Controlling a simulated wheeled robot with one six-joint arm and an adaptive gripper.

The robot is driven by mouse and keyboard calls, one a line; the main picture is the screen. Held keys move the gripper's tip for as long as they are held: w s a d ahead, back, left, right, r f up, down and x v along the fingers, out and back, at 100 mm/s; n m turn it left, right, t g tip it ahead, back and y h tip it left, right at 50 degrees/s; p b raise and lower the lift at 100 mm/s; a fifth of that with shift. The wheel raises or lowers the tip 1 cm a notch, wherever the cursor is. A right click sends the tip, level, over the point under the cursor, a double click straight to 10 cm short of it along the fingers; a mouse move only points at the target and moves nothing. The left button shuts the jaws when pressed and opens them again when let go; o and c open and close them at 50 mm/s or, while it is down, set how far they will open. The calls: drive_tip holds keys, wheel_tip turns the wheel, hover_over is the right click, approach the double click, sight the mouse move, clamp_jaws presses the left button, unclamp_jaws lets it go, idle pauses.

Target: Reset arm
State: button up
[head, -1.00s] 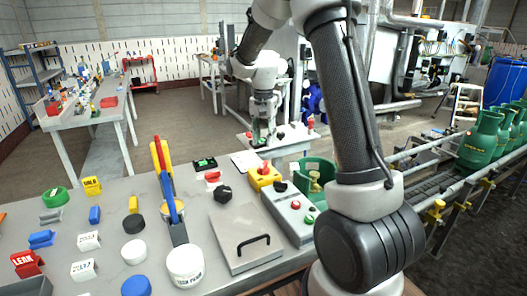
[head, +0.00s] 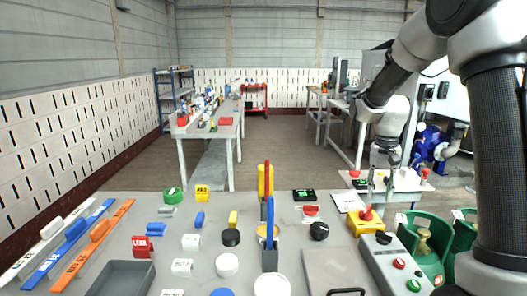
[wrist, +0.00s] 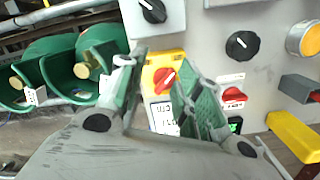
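The same yellow box shows in the head view (head: 362,226).
The grey table (head: 110,225) holds coloured blocks, caps, labels and a tray (head: 115,277). Green gas cylinders (head: 428,248) stand at the right; they also show in the wrist view (wrist: 50,75). A second workbench (head: 208,127) stands behind, with open floor around it.

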drive_tip(key=s+r+n+t, duration=0.2)
drive_tip(key=s+r, duration=0.4)
drive_tip(key=s, duration=0.7)
drive_tip(key=s+r+n+t, duration=0.3)
drive_tip(key=s+r, duration=0.4)
drive_tip(key=s, duration=0.6)
drive_tip(key=shift+a, duration=0.35)
drive_tip(key=shift+s+r, duration=0.1)
